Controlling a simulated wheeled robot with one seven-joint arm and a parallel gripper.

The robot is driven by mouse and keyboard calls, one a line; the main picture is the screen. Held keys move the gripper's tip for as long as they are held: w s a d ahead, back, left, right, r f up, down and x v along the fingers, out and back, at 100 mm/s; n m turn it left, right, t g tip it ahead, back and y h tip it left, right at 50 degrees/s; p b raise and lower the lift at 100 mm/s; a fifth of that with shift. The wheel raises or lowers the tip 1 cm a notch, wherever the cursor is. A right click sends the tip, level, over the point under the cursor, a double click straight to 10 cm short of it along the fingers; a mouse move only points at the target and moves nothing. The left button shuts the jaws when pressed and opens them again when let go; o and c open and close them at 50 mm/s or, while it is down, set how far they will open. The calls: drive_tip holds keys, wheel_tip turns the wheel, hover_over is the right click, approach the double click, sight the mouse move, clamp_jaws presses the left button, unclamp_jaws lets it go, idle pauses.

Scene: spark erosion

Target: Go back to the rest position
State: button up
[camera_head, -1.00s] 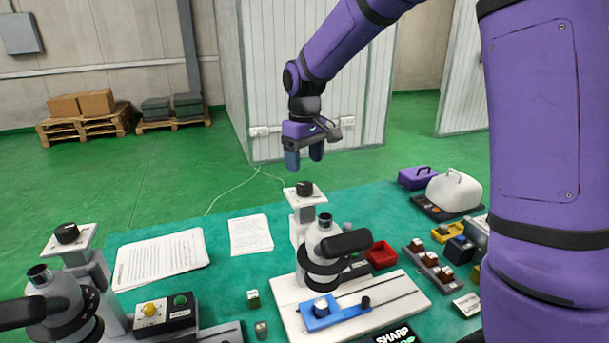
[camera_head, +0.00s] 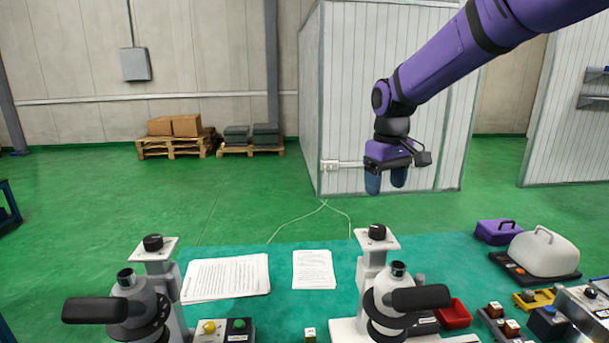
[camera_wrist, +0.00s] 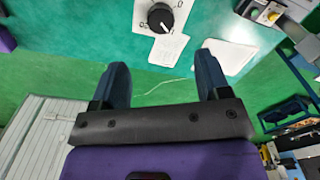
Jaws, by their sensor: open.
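My gripper (camera_head: 386,181) hangs from my purple arm above the far edge of the green table (camera_head: 440,268), fingers pointing down. Its two blue fingers stand apart with nothing between them. They also show apart in the wrist view (camera_wrist: 165,85). A black-knobbed stand (camera_head: 377,238) is below the gripper, clear of the fingers. In the wrist view its dial knob (camera_wrist: 161,18) shows beyond the fingertips. No rest position is marked in view.
Two machine heads with black handles stand at the front, one at left (camera_head: 135,300) and one at centre (camera_head: 395,300). Papers (camera_head: 225,277), a red tray (camera_head: 454,314), a purple box (camera_head: 497,231) and a white-covered unit (camera_head: 543,254) lie on the table. A white cabin (camera_head: 350,80) stands behind.

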drive_tip(key=s+d+r+m+t, duration=0.15)
drive_tip(key=s+r, duration=0.25)
drive_tip(key=s, duration=0.4)
drive_tip(key=s+d+r+m+t, duration=0.1)
drive_tip(key=s+d+r, duration=0.2)
drive_tip(key=s, duration=0.5)
drive_tip(key=s+d+f+m+t, duration=0.1)
drive_tip(key=s+d+m+t, duration=0.1)
drive_tip(key=s, duration=1.2)
drive_tip(key=shift+f+t, duration=0.25)
drive_tip(key=shift+t, duration=0.1)
